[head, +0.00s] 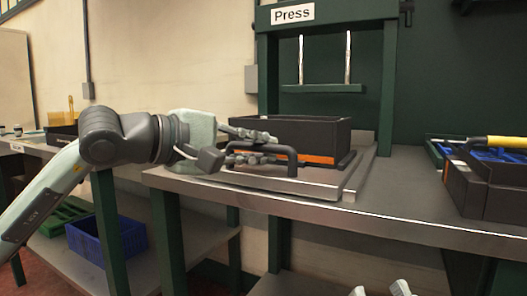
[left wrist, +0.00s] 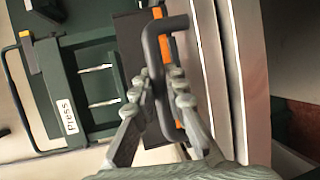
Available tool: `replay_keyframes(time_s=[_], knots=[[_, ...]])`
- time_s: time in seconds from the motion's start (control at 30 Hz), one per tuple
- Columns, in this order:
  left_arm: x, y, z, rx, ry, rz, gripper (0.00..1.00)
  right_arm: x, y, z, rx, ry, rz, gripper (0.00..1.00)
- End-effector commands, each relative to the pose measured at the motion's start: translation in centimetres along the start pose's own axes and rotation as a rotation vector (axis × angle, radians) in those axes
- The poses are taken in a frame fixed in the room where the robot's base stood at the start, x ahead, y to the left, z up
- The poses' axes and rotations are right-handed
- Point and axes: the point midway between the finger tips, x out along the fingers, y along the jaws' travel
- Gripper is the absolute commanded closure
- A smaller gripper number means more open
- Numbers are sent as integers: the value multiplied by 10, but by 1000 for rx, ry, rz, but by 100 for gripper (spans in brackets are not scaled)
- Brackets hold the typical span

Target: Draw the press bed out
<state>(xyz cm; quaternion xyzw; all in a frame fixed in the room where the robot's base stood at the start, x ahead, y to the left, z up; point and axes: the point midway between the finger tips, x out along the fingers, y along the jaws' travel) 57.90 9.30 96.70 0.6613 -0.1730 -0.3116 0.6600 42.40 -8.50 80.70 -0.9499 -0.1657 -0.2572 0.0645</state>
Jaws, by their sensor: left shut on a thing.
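The press bed (head: 322,181) is a grey metal plate on the bench in front of the green press (head: 269,75). A dark open-topped box (head: 300,133) with an orange strip low on its front stands on it. A dark bar handle (head: 291,161) is at the bed's front; it also shows in the left wrist view (left wrist: 150,42). My left gripper (head: 272,148) is shut on the handle, with one finger on each side of the bar in the left wrist view (left wrist: 163,80). Pale tips at the head view's bottom edge seem to be my right gripper (head: 380,289), mostly cut off.
A blue crate (head: 107,240) sits on a lower shelf at the left.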

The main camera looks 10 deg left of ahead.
Motion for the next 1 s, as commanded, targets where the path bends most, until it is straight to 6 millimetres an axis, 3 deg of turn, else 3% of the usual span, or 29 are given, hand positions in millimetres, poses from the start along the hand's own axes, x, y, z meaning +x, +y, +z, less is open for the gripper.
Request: replay_keyframes(time_s=[0.27,0.3,0.47,0.77,1.0], knots=[[-1,-4,4,2,-6,-10,100,0,0,0,0,0,0,60],[-1,-4,4,2,-6,-10,84,0,0,1,0,0,0,60],[-1,-3,3,2,-5,-8,66,0,0,1,0,-1,1,60],[-2,-2,2,2,-3,-5,66,0,0,0,-1,1,0,60],[-34,-2,0,4,2,-6,66,0,0,0,-1,0,0,60]])
